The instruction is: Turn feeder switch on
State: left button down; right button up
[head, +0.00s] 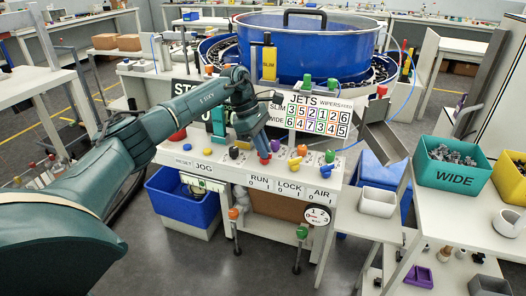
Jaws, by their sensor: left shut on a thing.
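The feeder's white control panel (275,184) stands in the middle of the head view, with labels JOG, RUN, LOCK and AIR along its front. Several coloured knobs sit on its top, and I cannot tell which one is the feeder switch. My left gripper (263,155) reaches down from the left to the panel above the RUN label. It is shut on a small red knob (264,161), which is mostly hidden below the fingertips. My right gripper is not in view.
A large blue feeder bowl (308,52) stands behind the panel. A JETS number board (318,114) rises just right of my gripper. A metal chute (383,138), a teal WIDE bin (453,166) and a white tray (377,202) are at right. A blue bin (184,205) sits below the panel.

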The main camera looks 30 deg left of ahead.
pick_arm(q)
jog(key=m+g+b, duration=0.1)
jog(key=m, duration=0.1)
jog(key=m+b, duration=0.1)
jog(key=m, duration=0.1)
jog(key=shift+w+m+g, duration=0.15)
jog(key=shift+m+g, duration=0.15)
jog(key=shift+g, duration=0.1)
jog(key=shift+m+g, duration=0.3)
jog(key=shift+m, duration=0.5)
jog(key=shift+m+g+y+b, duration=0.35)
jog(key=shift+m+b, duration=0.25)
jog(key=shift+m, duration=0.5)
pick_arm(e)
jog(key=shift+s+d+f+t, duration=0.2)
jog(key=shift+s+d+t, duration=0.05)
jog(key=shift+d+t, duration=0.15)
pick_arm(q)
jog(key=c, duration=1.5)
grip_release()
jog(key=shift+r, duration=0.15)
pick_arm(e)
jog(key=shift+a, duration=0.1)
